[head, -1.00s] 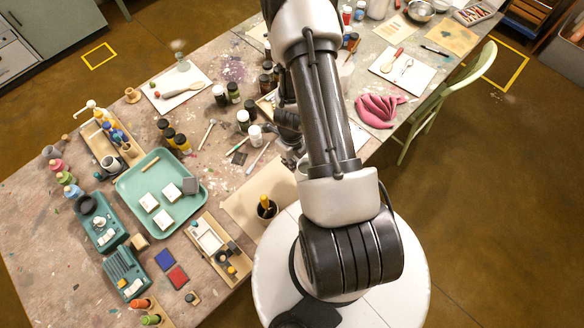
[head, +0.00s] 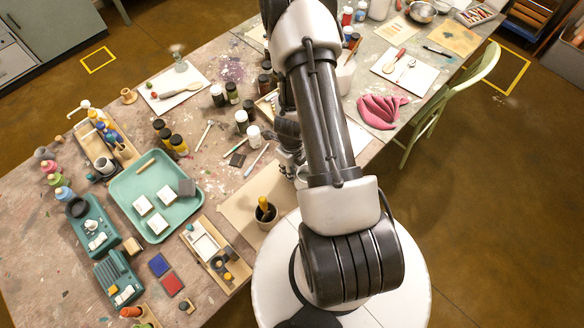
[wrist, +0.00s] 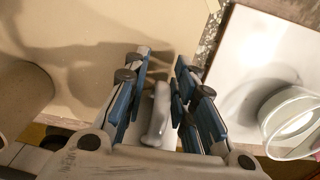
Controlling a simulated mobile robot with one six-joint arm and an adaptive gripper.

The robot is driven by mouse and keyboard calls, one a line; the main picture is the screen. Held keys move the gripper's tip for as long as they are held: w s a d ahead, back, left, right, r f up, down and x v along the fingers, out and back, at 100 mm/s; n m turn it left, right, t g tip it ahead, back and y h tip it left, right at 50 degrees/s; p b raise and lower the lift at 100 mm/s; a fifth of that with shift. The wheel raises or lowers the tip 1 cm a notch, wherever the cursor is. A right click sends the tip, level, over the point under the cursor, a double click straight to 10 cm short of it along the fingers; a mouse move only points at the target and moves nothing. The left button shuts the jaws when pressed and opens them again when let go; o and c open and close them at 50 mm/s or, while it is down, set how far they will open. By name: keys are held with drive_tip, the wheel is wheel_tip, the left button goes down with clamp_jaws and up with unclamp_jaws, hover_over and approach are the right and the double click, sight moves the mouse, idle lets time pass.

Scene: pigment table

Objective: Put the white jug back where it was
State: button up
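My gripper (wrist: 163,72) shows in the wrist view with its two blue-padded fingers apart. A slim, pale whitish piece (wrist: 158,112) stands between them. It could be the white jug's handle, but no jug body shows clearly, and I cannot tell whether the pads press on it. A pale, white-rimmed vessel (wrist: 290,118) stands on a white board (wrist: 250,50) right of the fingers, apart from them; I cannot tell whether it is the jug. In the head view my arm hides most of the gripper and the area under it.
A beige sheet (head: 236,208) lies below the gripper. A dark pot with a yellow handle (head: 265,213) stands near the table edge. A tan cylinder (wrist: 20,98) is at the wrist view's left. Bottles (head: 241,121) stand left of my arm, beyond a green tray (head: 187,213).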

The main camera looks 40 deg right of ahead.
drive_tip(key=shift+o, duration=0.3)
drive_tip(key=shift+r, duration=0.1)
wheel_tip(320, 180, up, 12)
drive_tip(key=p, duration=1.2)
drive_tip(key=shift+w+r, duration=0.15)
drive_tip(key=shift+r, duration=0.05)
drive_tip(key=w+a+r+n+t, duration=0.15)
drive_tip(key=a+r+n, duration=0.3)
drive_tip(key=r, duration=0.45)
drive_tip(key=w+a+r+n+t+y, duration=0.1)
drive_tip(key=w+a+r+n, duration=0.2)
drive_tip(key=r+n, duration=0.45)
drive_tip(key=w+a+r+n+t, duration=0.1)
drive_tip(key=w+a+r+n, duration=0.2)
drive_tip(key=r, duration=0.7)
drive_tip(key=s+a+r+n, duration=0.3)
drive_tip(key=s+r+n, duration=0.5)
drive_tip(key=s+n, duration=0.1)
drive_tip(key=s+a+r+n+t+h, duration=0.1)
drive_tip(key=s+a+r+n, duration=0.2)
drive_tip(key=s+r+n, duration=0.5)
drive_tip(key=s+n, duration=0.1)
drive_tip(key=n, duration=0.2)
drive_tip(key=shift+r, duration=0.3)
drive_tip(key=shift+w, duration=0.1)
